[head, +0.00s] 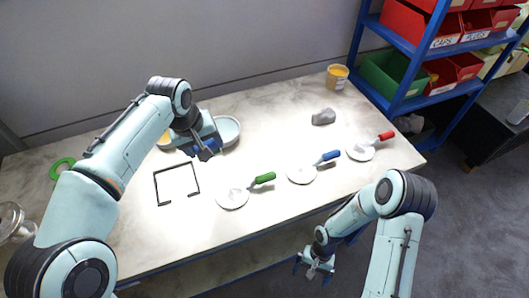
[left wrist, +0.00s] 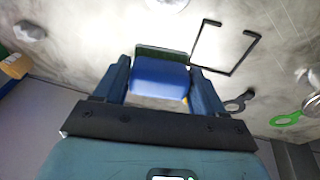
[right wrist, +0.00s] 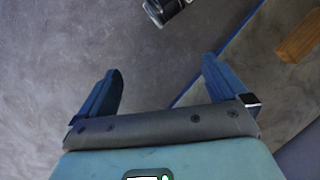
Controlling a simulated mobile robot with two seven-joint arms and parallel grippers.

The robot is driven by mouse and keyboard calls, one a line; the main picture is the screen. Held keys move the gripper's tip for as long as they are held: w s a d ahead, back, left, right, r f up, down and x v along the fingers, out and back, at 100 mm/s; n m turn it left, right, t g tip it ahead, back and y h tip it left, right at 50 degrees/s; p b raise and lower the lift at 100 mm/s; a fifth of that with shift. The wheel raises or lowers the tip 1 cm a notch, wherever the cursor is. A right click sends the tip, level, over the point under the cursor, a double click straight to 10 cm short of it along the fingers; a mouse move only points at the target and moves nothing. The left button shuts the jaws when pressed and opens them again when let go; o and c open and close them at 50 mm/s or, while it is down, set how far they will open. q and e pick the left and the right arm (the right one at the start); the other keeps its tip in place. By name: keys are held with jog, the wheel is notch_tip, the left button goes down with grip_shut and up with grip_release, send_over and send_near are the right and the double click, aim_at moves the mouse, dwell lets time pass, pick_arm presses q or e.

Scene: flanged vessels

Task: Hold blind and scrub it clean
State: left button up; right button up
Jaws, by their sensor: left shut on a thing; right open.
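My left gripper (head: 206,152) is shut on a blue block with a dark green face (left wrist: 160,77), which looks like a scrub pad. It is above the table, just in front of a pale blue round dish (head: 229,131). I cannot tell which thing is the blind. A dark ring with a tab (left wrist: 238,103) and a green ring (head: 62,168) lie on the table's left side.
A black open frame (head: 157,187) lies on the table (head: 290,105). White discs with green (head: 232,195), blue (head: 301,174) and red (head: 360,151) handles stand along the front. A grey lump (head: 323,117) and yellow tub (head: 337,77) are behind. A blue shelf (head: 402,90) holds bins.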

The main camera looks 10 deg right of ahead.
jog(key=w+d+r+m+g+h, duration=0.1)
jog(key=w+d+r+m+h, duration=0.25)
jog(key=d+r, duration=0.6)
jog(key=w+d+r+m+g+h, duration=0.1)
jog(key=w+d+r+m+h, duration=0.3)
jog(key=d+r, duration=0.55)
jog(key=w+a+r+n+t, duration=0.1)
jog(key=w+a+r+n, duration=0.1)
jog(key=w, duration=0.1)
jog(key=w+a+r+n+t, duration=0.1)
jog(key=w+a+r+n, duration=0.1)
jog(key=w+r, duration=0.1)
jog(key=w+a+r+n, duration=0.2)
jog(key=w+a, duration=0.1)
jog(key=w, duration=0.1)
jog(key=shift+w+r+t, duration=0.35)
jog(key=shift+t, duration=0.05)
jog(key=w+a+r+n+t+y, duration=0.15)
jog(key=w+a+n, duration=0.3)
jog(key=a, duration=0.45)
notch_tip(320, 180, up, 5)
jog(key=n+t+y, duration=0.1)
jog(key=n+y, duration=0.3)
jog(key=n, duration=0.2)
send_over(266, 175)
jog(key=shift+a+f, duration=0.1)
jog(key=shift+f, duration=0.05)
notch_tip(266, 175, down, 11)
jog(key=shift+f, duration=0.1)
